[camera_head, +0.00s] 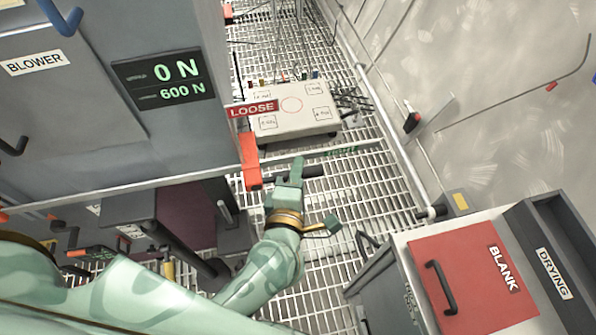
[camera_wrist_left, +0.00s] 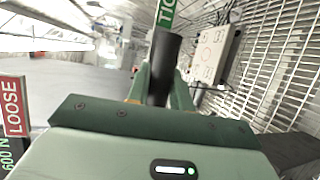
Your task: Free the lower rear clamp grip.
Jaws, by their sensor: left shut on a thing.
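The clamp grip is a black bar (camera_head: 314,171) beside the lower right corner of the grey blower cabinet. An orange-red bracket (camera_head: 249,162) stands at the corner, close to the grip's left end. My left gripper (camera_head: 292,178) is shut around the grip, and its fingers hide the middle of it. In the left wrist view the black grip (camera_wrist_left: 165,68) stands up between my fingers. A red LOOSE sign (camera_head: 252,109) is above the grip, and a green sign (camera_wrist_left: 167,12), partly cut off, is at its far end. My right gripper is not in view.
The display (camera_head: 165,77) on the cabinet reads 0 N and 600 N. A pale box (camera_head: 290,125) with cables lies on the grating floor beyond the grip. A red BLANK lid (camera_head: 470,275) and a DRYING bin (camera_head: 553,273) stand at lower right. Open grating lies between.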

